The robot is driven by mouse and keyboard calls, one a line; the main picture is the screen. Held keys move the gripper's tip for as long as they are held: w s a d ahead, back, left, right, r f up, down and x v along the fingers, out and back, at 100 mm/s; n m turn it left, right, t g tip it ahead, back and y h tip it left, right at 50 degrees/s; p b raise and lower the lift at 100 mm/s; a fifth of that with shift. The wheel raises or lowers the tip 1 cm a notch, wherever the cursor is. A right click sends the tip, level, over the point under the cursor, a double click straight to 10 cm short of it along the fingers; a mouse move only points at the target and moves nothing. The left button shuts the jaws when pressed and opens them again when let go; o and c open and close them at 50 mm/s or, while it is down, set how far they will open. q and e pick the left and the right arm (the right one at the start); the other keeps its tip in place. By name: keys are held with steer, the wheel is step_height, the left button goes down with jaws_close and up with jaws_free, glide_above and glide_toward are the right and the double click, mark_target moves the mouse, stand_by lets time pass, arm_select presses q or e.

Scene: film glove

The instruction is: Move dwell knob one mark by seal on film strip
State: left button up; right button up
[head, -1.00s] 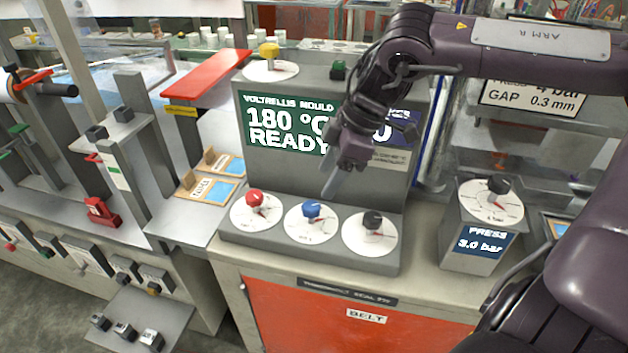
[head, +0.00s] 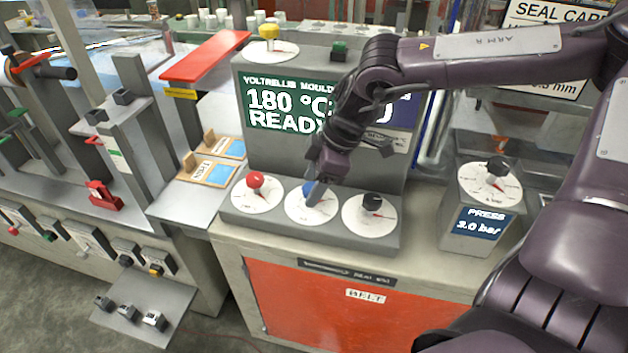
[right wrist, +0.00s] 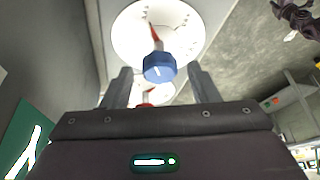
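The panel of the moulding station has three dials in a row: a red knob (head: 255,181), a blue knob (head: 308,189) and a black knob (head: 372,203), each on a white disc. Dial lettering is too small to read, so I cannot tell which one is dwell. My right gripper (head: 314,192) reaches down at the blue knob and partly covers it. In the right wrist view its two fingers stand apart, with the blue knob (right wrist: 160,68) ahead between their tips. A dark purple part at that view's upper right may be my left gripper (right wrist: 298,18).
The display (head: 285,112) reads 180 °C READY. A press box (head: 484,220) reading 3.0 bar stands right. A red lever plate (head: 206,57) and tan cards (head: 208,170) lie left.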

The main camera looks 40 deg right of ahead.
steer(key=c, duration=0.9)
arm_select(q)
steer(key=shift+s+f, duration=0.1)
steer(key=shift+s, duration=0.35)
steer(key=shift+f, duration=0.15)
arm_select(e)
steer(key=shift+m, duration=0.3)
steer(key=m+t+h+b, duration=0.1)
steer(key=m+b, duration=0.1)
steer(key=shift+a+f+m, duration=0.1)
steer(key=shift+m, duration=0.3)
steer(key=m+h+b, duration=0.1)
steer(key=m, duration=0.1)
steer(key=m+t+b, duration=0.1)
steer(key=m, duration=0.2)
steer(key=shift+s+a+h, duration=0.1)
steer(key=shift+h, duration=0.3)
steer(key=shift+m, duration=0.5)
arm_select(q)
steer(key=shift+w+d+f+b, duration=0.2)
steer(key=shift+w+f+b, duration=0.2)
steer(key=shift+w+f, duration=0.55)
steer(key=shift+w+d+f+b, duration=0.15)
steer(key=shift+w+f+b, duration=0.25)
steer(key=shift+w+f, duration=0.55)
arm_select(e)
steer(key=shift+m+h, duration=0.7)
steer(key=shift+m, duration=0.6)
arm_select(q)
steer(key=shift+w+r, duration=0.15)
